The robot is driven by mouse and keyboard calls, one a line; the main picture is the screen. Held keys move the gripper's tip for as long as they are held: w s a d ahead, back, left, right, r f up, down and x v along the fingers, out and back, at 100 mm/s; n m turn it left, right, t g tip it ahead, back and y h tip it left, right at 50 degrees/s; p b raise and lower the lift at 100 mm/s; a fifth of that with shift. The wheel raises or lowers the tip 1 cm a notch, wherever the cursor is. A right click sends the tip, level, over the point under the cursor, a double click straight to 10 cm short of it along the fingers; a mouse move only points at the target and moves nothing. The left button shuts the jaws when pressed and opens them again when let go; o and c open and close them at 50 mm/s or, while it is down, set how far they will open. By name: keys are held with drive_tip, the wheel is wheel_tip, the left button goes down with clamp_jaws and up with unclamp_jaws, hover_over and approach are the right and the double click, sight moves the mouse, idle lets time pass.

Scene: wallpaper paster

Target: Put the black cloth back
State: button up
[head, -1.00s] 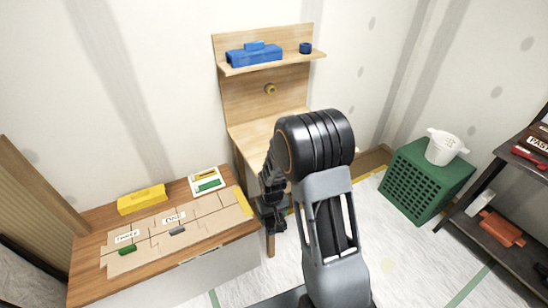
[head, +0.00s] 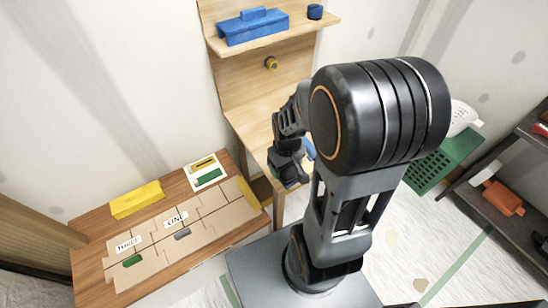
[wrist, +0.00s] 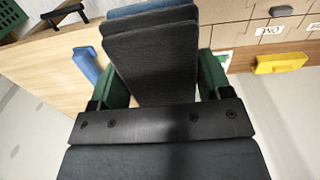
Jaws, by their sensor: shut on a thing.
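The black cloth (wrist: 150,65) is a folded dark grey-black slab between the two green fingers of my gripper (wrist: 160,80) in the wrist view. My gripper is shut on it. A strip of blue (wrist: 150,9) shows past its far end; I cannot tell whether it touches the cloth. In the head view my gripper (head: 288,170) hangs by the front of the wooden workbench (head: 258,122), right of the low table. There the cloth cannot be told apart from the dark gripper.
A low table (head: 90,262) at left holds cardboard pieces marked with labels, and a yellow block (head: 136,199). A shelf above the workbench holds a blue box (head: 253,28) and a blue cup (head: 315,11). A green crate (head: 440,165) and dark rack (head: 500,225) stand at right.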

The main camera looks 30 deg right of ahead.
drive_tip(key=shift+w+d, duration=0.1)
drive_tip(key=w+d+f, duration=0.1)
drive_tip(key=w+f, duration=0.1)
drive_tip(key=w, duration=0.2)
drive_tip(key=w+d+f+p, duration=0.1)
drive_tip(key=w+f, duration=0.2)
drive_tip(key=w+d+f, duration=0.1)
drive_tip(key=w+f, duration=0.2)
drive_tip(key=w, duration=0.1)
drive_tip(key=shift+w+p, duration=0.35)
drive_tip(key=shift+w+d+f, duration=0.1)
drive_tip(key=shift+w+f, duration=0.3)
drive_tip(key=shift+f, duration=0.05)
drive_tip(key=f, duration=0.1)
drive_tip(key=w+f+p, duration=0.1)
drive_tip(key=f, duration=0.1)
drive_tip(key=shift+d, duration=0.1)
drive_tip(key=shift+f, duration=0.35)
drive_tip(key=shift+f, duration=0.15)
